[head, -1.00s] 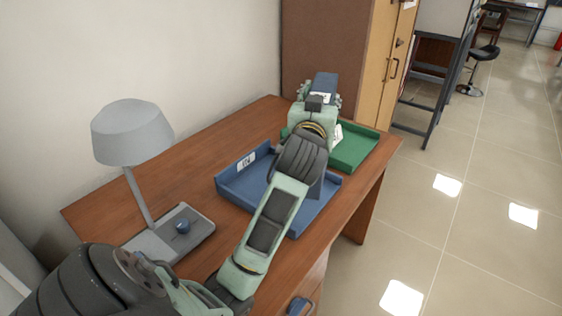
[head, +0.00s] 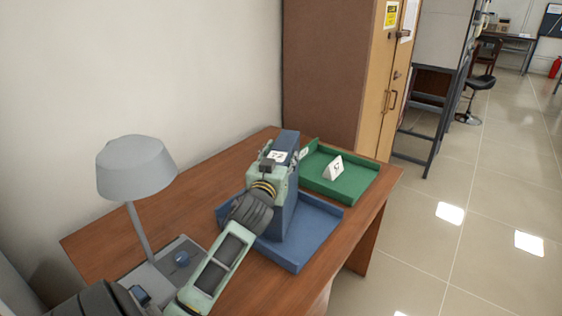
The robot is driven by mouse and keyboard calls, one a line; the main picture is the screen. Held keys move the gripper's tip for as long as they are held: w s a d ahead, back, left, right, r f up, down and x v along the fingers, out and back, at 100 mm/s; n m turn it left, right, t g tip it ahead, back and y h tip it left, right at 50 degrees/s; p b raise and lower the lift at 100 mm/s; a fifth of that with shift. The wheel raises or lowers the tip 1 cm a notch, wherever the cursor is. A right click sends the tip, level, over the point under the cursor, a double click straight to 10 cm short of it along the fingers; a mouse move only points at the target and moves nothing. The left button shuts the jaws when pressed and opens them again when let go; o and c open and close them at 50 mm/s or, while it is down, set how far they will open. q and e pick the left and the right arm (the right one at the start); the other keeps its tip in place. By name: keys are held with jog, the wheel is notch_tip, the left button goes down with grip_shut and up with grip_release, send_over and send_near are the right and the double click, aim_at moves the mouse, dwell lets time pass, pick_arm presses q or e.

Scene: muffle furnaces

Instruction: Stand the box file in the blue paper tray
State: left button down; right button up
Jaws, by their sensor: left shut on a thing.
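The box file (head: 287,205) is a tall blue box with a white label near its top. It stands upright at the blue paper tray (head: 318,240), over the tray's left and middle part. My left gripper (head: 279,172) is shut on the upper part of the box file. My arm hides the tray's near left part and the lower left of the file, so I cannot tell whether the file's base touches the tray floor. My right gripper is not in view.
A green tray (head: 358,186) with a white tent card (head: 334,167) lies behind the blue tray. A grey lamp (head: 137,168) stands at the left of the wooden desk (head: 225,165). A brown cabinet (head: 325,75) stands behind the desk.

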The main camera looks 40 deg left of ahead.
pick_arm(q)
jog(key=shift+f, duration=0.5)
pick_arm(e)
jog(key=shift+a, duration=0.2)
pick_arm(q)
jog(key=c, duration=0.9)
grip_release()
jog(key=shift+f, duration=0.15)
jog(key=shift+c, duration=0.2)
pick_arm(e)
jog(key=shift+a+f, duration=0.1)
pick_arm(q)
jog(key=b+v, duration=0.1)
jog(key=v, duration=1.1)
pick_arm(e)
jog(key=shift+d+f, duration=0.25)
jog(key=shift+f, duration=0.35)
